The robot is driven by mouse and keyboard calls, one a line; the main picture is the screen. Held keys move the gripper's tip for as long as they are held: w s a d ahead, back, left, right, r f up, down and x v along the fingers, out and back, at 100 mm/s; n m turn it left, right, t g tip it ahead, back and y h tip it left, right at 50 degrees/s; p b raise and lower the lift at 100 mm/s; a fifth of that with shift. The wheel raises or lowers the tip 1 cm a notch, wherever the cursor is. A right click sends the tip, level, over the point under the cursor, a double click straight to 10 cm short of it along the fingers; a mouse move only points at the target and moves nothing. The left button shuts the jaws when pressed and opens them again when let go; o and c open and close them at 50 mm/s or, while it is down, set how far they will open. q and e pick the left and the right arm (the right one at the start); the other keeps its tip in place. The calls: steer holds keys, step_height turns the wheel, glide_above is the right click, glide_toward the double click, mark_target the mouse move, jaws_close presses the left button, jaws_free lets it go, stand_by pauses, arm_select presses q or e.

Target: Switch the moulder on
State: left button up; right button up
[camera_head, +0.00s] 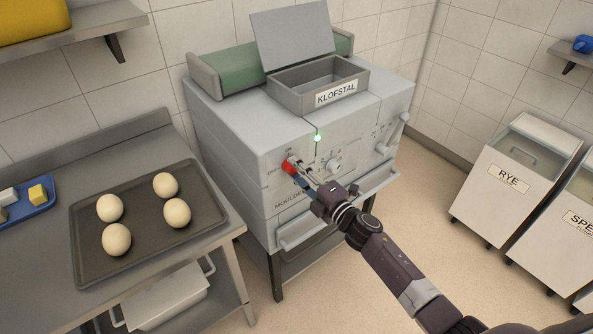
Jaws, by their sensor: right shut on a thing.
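The moulder (240,140) is a light grey machine on legs in the middle of the head view, with the word "MOULDER" partly covered by my gripper. A red switch knob (288,167) sits on its front panel. My right gripper (298,173) reaches in from the lower right and is shut on the red knob; its fingers hide part of the knob and the panel around it. A small green lamp (318,138) glows above the knob. My left gripper is out of view.
A dough tray (88,262) with several dough balls stands on the steel table at left. A front rail (340,213) runs below the moulder's panel, near my wrist. A hopper labelled "KLOFSTAL" (336,93) sits on top. A rye bin (510,180) stands at right; floor between is clear.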

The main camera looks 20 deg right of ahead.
steer(key=o, duration=1.2)
steer(key=shift+c, duration=0.2)
steer(key=shift+s+d, duration=0.1)
steer(key=v, duration=1.1)
steer(key=shift+s, duration=0.4)
steer(key=shift+d, duration=0.1)
